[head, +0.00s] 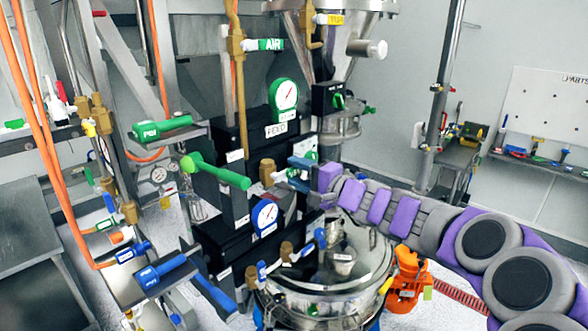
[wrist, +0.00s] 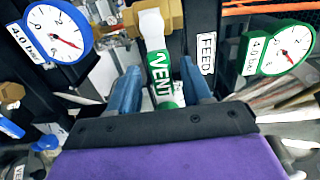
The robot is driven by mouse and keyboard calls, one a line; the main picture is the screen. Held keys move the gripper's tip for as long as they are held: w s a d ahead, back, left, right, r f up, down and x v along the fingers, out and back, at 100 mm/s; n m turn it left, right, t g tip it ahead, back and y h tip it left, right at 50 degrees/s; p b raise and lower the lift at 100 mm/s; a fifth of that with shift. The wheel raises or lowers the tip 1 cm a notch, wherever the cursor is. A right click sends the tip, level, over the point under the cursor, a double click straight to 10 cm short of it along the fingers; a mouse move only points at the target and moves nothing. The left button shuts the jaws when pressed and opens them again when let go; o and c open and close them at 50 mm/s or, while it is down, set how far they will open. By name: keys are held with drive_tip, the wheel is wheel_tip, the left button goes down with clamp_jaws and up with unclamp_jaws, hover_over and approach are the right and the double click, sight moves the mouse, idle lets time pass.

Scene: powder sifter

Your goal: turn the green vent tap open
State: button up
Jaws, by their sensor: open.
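The green vent tap (wrist: 160,75) shows in the wrist view as a lever with a white end and a green sleeve lettered VENT, in front of a brass valve body (wrist: 168,14). My gripper (wrist: 160,68) is open, with one blue finger on each side of the lever. I cannot tell whether either finger touches it. The lever's lower end is hidden behind the gripper's dark front edge. In the head view my gripper (head: 297,169) is beside the brass valve body (head: 267,172), and the lever is mostly hidden there by the fingers.
A green-rimmed gauge (head: 284,95) is above my gripper and a blue-rimmed gauge (head: 265,215) is below it. Large green levers (head: 220,173) stick out to the left. A steel vessel (head: 335,285) stands below the arm. A FEED label (wrist: 207,54) is right of the lever.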

drive_tip(key=shift+x, duration=0.95)
drive_tip(key=shift+d, duration=0.55)
drive_tip(key=shift+c, duration=0.6)
drive_tip(key=shift+a, duration=0.25)
drive_tip(key=c, duration=0.4)
clamp_jaws()
